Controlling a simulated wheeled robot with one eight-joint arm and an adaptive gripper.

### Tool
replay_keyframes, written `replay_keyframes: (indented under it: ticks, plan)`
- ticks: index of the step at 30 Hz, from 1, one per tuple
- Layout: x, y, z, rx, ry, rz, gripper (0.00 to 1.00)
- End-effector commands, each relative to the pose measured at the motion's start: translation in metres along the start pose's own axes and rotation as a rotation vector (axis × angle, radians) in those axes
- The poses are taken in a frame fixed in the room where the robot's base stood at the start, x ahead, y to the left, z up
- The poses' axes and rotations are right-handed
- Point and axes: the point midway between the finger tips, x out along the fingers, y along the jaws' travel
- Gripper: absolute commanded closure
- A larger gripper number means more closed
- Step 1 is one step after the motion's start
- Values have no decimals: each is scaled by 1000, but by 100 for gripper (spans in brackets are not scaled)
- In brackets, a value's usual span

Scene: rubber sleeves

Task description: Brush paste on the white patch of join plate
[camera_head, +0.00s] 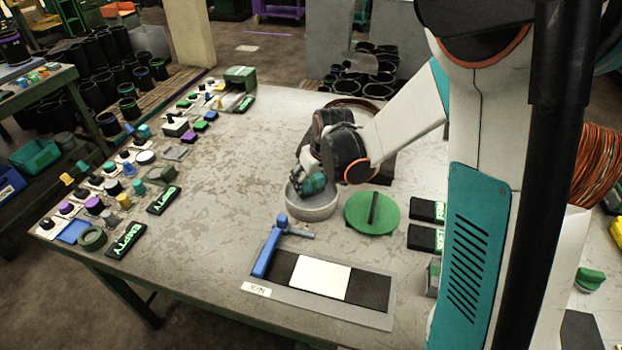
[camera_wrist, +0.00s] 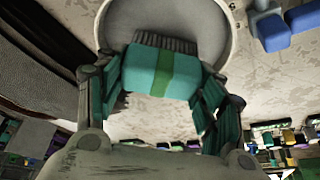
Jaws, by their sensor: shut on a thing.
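My gripper (camera_head: 314,182) is over a round pale tub (camera_head: 318,210) on the table. In the wrist view my gripper (camera_wrist: 160,85) is shut on a teal brush (camera_wrist: 135,72) with a green stripe. The brush's dark bristles (camera_wrist: 165,43) are over the tub's opening (camera_wrist: 200,20). I cannot tell whether they touch paste. The join plate (camera_head: 318,307) lies in front of the tub, a grey plate with dark pads and a white patch (camera_head: 322,275) in the middle. A blue clamp-like piece (camera_head: 267,252) stands at its left edge.
A green round lid (camera_head: 372,212) with a dark handle lies right of the tub. Black labelled boxes (camera_head: 426,238) stand farther right. Many small items and EMPTY-marked blocks (camera_head: 126,240) line the table's left edge. The table's middle left is clear.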

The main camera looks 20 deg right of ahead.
Motion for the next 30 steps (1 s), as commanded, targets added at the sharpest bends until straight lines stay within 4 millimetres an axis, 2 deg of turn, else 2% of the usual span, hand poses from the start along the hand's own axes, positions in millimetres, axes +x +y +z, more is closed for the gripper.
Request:
replay_keyframes:
  ticks: [22,30]
  plan:
    - [-53,0,-23,0,2,0,57]
    - [-59,0,-25,0,2,0,57]
